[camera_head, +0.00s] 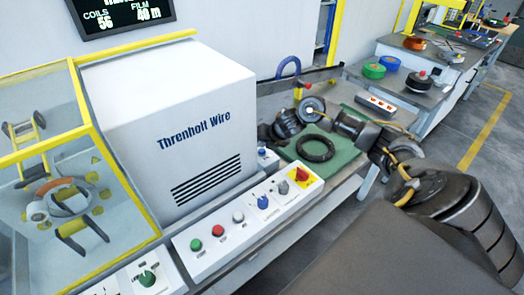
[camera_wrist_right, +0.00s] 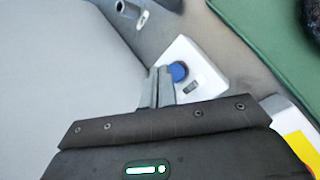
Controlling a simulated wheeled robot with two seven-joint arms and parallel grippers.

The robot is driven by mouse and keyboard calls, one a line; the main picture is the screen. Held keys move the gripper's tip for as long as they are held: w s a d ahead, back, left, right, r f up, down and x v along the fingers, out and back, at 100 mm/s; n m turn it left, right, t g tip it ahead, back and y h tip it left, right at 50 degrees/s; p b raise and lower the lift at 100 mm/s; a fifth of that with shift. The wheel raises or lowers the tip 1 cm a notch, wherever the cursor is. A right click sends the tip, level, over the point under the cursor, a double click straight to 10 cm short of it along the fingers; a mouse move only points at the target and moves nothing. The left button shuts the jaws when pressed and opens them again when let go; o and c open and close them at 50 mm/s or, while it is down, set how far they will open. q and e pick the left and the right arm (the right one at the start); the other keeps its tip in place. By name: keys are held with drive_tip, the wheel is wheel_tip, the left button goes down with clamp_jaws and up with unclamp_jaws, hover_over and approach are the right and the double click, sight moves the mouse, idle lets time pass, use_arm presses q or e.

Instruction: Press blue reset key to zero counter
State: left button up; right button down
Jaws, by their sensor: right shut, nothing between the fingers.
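The blue reset key (camera_wrist_right: 178,71) is a round blue button on a small white box (camera_wrist_right: 205,62), with a small dark display window (camera_wrist_right: 190,87) beside it. In the head view the key (camera_head: 262,152) shows small at the right side of the big white machine. My right gripper (camera_wrist_right: 159,73) is shut and empty. Its fingertips are close beside the key, just left of it in the wrist view; I cannot tell whether they touch it. In the head view the right gripper (camera_head: 267,136) is over the small box. My left gripper is not in view.
The white Threnholt Wire machine (camera_head: 165,100) stands left of the gripper. A control panel (camera_head: 210,262) with several buttons and knobs is in front. A black coil (camera_head: 315,148) lies on a green mat (camera_head: 342,158) to the right. A wall display (camera_head: 120,14) hangs above.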

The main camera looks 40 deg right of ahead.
sight(263, 151)
idle(0.7)
drive_tip(key=shift+f+b, duration=0.35)
drive_tip(key=shift+f, duration=0.1)
drive_tip(key=shift+f+b, duration=0.4)
drive_tip(key=shift+f, duration=0.1)
idle(0.6)
drive_tip(key=shift+r, duration=0.1)
drive_tip(key=shift+r+p, duration=0.8)
drive_tip(key=shift+r, duration=0.05)
drive_tip(key=shift+r+p, duration=2.2)
drive_tip(key=shift+r, duration=0.3)
